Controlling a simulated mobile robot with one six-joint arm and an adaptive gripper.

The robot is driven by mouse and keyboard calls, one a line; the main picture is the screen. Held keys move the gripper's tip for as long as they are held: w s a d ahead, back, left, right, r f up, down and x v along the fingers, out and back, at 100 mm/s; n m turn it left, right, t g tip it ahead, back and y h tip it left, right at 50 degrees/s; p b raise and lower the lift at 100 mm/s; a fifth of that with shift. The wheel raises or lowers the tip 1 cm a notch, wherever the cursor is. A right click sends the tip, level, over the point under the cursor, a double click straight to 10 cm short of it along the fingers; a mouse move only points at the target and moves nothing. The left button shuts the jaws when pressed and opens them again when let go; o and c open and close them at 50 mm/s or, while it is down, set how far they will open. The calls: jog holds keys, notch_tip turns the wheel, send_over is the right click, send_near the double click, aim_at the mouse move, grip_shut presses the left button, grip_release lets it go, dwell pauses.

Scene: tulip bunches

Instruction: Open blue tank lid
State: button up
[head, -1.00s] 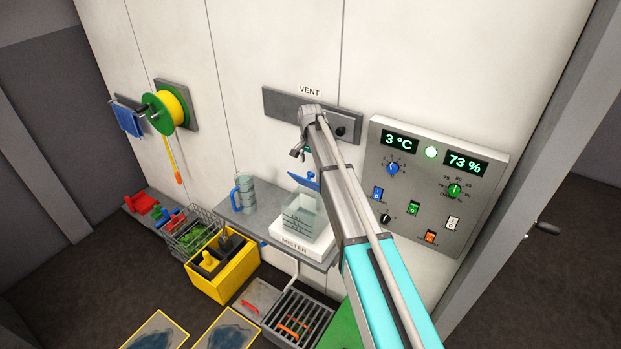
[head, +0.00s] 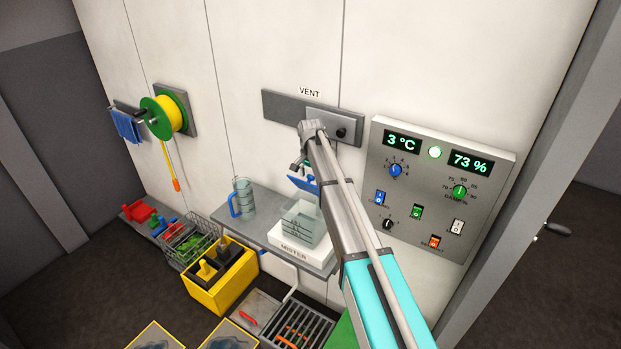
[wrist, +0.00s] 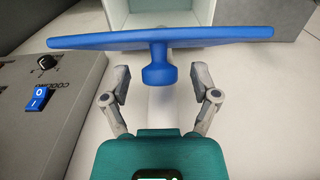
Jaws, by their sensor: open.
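The clear tank (head: 304,222) stands on the white MISTER base (head: 300,252) on the grey shelf. Its blue lid (head: 304,184) is tilted up above the tank's back edge, partly hidden by my arm. In the wrist view the lid (wrist: 160,36) is a wide blue plate seen nearly edge-on, with its knob (wrist: 158,76) facing me. My gripper (wrist: 158,88) is open, with one finger on each side of the knob and a gap on both sides. In the head view my gripper (head: 301,166) is small and just above the lid.
A measuring jug (head: 243,198) stands on the shelf left of the tank. The control panel (head: 440,190) is on the wall to the right, and its edge (wrist: 60,105) is close to my gripper's left in the wrist view. A vent slide (head: 328,126) is above.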

grip_shut()
dwell(0.3)
jog(key=shift+w, duration=0.1)
jog(key=shift+w+d+r+g+y, duration=0.15)
jog(key=shift+w+d+g+y, duration=0.3)
jog(key=shift+w+g, duration=0.35)
jog(key=shift+w+d+g+y, duration=0.45)
jog(key=shift+g, duration=0.05)
jog(key=shift+r, duration=0.1)
grip_release()
